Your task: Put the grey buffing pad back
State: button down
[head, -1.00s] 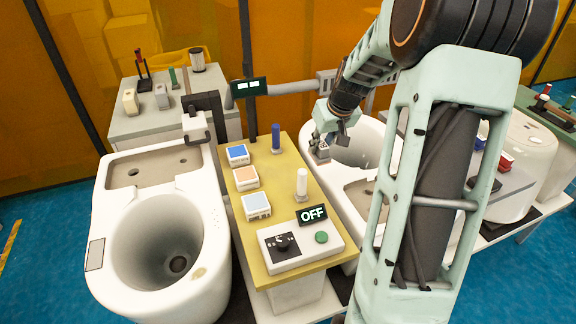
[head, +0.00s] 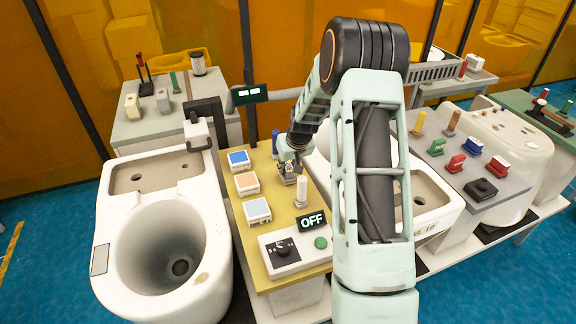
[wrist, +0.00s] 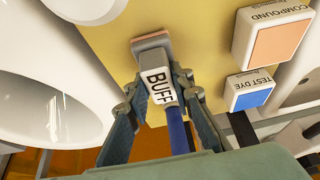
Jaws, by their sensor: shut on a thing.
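My gripper (head: 291,162) is over the yellow-topped bench (head: 247,207), between a blue post (head: 275,140) and a white post (head: 301,188). In the wrist view the fingers (wrist: 160,100) are shut on the buffing pad (wrist: 157,84), a pale block with a black "BUFF" label and a pinkish-brown end. The blue post (wrist: 177,130) shows behind the block, between the fingers. I cannot tell whether the pad touches the bench top.
Toilets stand left (head: 165,230) and right (head: 435,195).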

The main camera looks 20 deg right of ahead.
jog(key=shift+f, duration=0.15)
jog(key=shift+f, duration=0.1)
jog(key=c, duration=1.7)
grip_release()
jog(key=shift+r, duration=0.35)
jog(key=b+v, duration=0.1)
jog(key=v, duration=1)
jog(key=shift+s+r, duration=0.2)
jog(key=shift+s, duration=0.05)
